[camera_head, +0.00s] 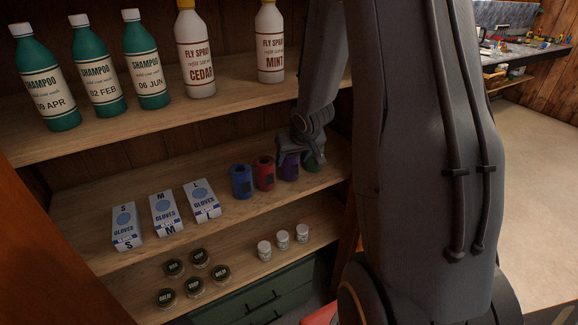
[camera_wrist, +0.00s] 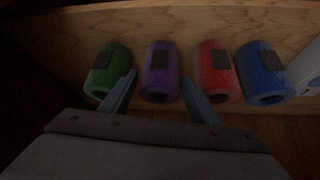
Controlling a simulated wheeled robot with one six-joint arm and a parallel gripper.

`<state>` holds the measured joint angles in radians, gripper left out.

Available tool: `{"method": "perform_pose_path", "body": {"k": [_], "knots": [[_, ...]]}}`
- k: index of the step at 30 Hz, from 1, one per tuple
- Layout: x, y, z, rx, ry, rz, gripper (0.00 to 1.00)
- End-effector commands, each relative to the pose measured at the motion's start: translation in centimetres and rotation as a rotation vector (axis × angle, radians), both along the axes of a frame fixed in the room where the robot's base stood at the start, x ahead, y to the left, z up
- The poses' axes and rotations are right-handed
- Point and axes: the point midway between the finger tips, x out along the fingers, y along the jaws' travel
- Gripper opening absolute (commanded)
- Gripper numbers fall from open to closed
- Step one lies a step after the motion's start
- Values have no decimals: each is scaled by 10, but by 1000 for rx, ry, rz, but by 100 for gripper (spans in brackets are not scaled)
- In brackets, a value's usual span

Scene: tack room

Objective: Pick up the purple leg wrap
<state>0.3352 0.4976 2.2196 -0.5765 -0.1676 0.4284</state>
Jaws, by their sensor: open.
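The purple leg wrap (camera_head: 288,168) stands on the middle shelf in the head view, between a red wrap and a green wrap. It is a short rolled cylinder with a dark patch, and its top is partly covered by my gripper (camera_head: 301,152). In the wrist view the purple wrap (camera_wrist: 160,72) lies ahead, roughly between the two fingertips of my gripper (camera_wrist: 160,88). The fingers are open and spread on either side of its near end. The left finger is close to the green wrap and the right finger is close to the red wrap. I cannot tell whether they touch.
A green wrap (camera_wrist: 108,70), a red wrap (camera_wrist: 217,71) and a blue wrap (camera_wrist: 264,72) stand in the same row. Glove boxes (camera_head: 165,213) stand to the left on the middle shelf (camera_head: 215,228). Bottles (camera_head: 97,75) fill the shelf above; tins (camera_head: 198,257) and small jars sit below.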

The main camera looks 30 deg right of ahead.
Motion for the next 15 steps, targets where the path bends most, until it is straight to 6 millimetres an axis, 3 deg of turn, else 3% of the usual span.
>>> {"method": "perform_pose_path", "body": {"k": [6,15], "knots": [[16,-2,-26,1,2,1,55],[23,-2,-35,-1,0,4,55]]}}
